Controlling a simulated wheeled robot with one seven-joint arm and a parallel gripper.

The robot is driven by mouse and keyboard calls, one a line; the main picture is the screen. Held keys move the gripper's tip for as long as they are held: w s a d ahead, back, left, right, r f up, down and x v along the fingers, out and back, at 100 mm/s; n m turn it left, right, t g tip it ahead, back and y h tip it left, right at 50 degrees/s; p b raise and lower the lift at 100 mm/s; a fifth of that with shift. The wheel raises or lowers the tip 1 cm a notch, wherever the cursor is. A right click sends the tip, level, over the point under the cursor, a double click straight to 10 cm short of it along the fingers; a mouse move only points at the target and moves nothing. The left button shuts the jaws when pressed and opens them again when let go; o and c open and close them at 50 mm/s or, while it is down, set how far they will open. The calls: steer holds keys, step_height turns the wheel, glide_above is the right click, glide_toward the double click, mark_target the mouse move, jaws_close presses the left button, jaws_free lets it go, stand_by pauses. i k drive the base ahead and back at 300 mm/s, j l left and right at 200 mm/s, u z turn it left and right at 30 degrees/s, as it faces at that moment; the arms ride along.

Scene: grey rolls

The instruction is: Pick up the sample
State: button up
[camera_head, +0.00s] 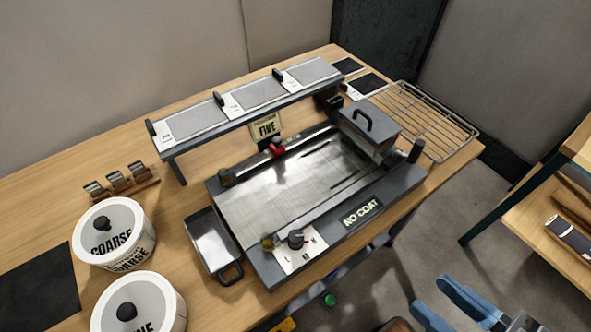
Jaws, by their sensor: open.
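No object in view is clearly marked as the sample, so I cannot tell which one it is. Candidates are the grey sheets (197,119) with white labels and black knobs on the raised shelf, and the dark squares (368,84) lying at the far right end of the bench. A dark, banded piece (570,236) also lies on the side shelf at the right edge. My gripper (430,294), with blue fingers, is at the bottom right, over the floor in front of the bench. It is open, with nothing visible between its fingers; its rear is cut off.
A metal-bedded machine (364,214) marked "NO COAT" fills the middle of the wooden bench (60,205). A metal tray (212,243) and white lidded tubs (115,235) stand left of it. A wire rack (425,118) lies at the right. Floor shows between bench and side shelf.

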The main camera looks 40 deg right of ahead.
mark_target(170, 132)
steer(key=i+j+z, duration=0.1)
steer(key=j+z, duration=0.3)
steer(key=j, duration=0.6)
steer(key=j+z, duration=0.35)
steer(key=j, duration=0.6)
